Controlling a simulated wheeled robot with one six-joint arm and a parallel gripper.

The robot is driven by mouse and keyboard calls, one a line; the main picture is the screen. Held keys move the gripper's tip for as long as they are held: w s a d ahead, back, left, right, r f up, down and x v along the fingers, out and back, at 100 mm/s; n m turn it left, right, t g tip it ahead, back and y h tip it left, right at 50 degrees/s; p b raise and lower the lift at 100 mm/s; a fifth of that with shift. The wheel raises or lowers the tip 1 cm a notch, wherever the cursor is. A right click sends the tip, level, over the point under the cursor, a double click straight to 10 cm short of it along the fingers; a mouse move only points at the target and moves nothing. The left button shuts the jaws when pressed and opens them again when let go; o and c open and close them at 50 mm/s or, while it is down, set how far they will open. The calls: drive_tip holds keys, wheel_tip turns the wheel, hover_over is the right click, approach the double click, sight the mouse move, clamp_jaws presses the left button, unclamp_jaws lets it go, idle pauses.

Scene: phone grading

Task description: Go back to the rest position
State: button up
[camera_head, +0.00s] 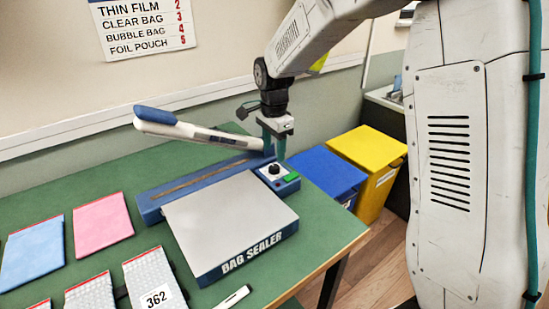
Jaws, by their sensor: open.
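My gripper (274,152) points down from my arm at the upper middle, with its greenish fingers apart and nothing seen between them. It is at the back right end of the bag sealer (228,222), close to the hinge end of the sealer's lever. I cannot tell whether the fingers touch the sealer. The white lever (190,132) with a blue handle tip is raised at an angle above the sealing strip. A control box with a black knob and a green button (291,177) sits just below my gripper.
A green table (105,172) bears a blue pouch (33,253), a pink pouch (102,222) and bubble bags, one labelled 362 (152,283). A small white strip (232,298) lies at the front. Blue (328,172) and yellow (368,150) bins stand beyond the table's right edge. A label sign (146,25) hangs behind.

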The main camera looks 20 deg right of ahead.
drive_tip(key=shift+r, duration=1.15)
drive_tip(key=shift+s+f+n, duration=0.1)
drive_tip(key=shift+s+n, duration=0.05)
drive_tip(key=shift+n, duration=0.55)
drive_tip(key=s+d+r+n, duration=0.2)
drive_tip(key=s+r+n, duration=0.1)
drive_tip(key=s, duration=0.8)
drive_tip(key=s+d+r+n+t, duration=0.1)
drive_tip(key=s+r+n, duration=0.2)
drive_tip(key=s, duration=0.9)
drive_tip(key=s+d+r+n, duration=0.2)
drive_tip(key=s+n, duration=0.5)
drive_tip(key=s, duration=0.4)
drive_tip(key=shift+s+d+r, duration=0.35)
drive_tip(key=shift+s+r, duration=0.05)
drive_tip(key=shift+r, duration=0.2)
